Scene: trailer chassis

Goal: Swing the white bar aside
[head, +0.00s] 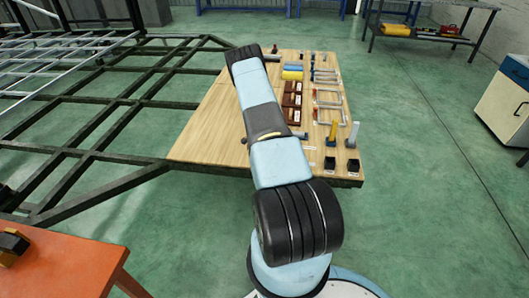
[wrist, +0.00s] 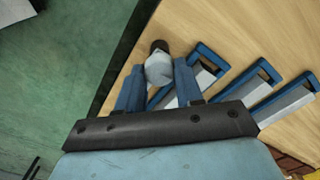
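In the head view my own arm covers part of the wooden board (head: 210,125), and my gripper is not clearly visible there.
The dark chassis frame (head: 95,140) is at left. An orange table (head: 65,268) is at lower left.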

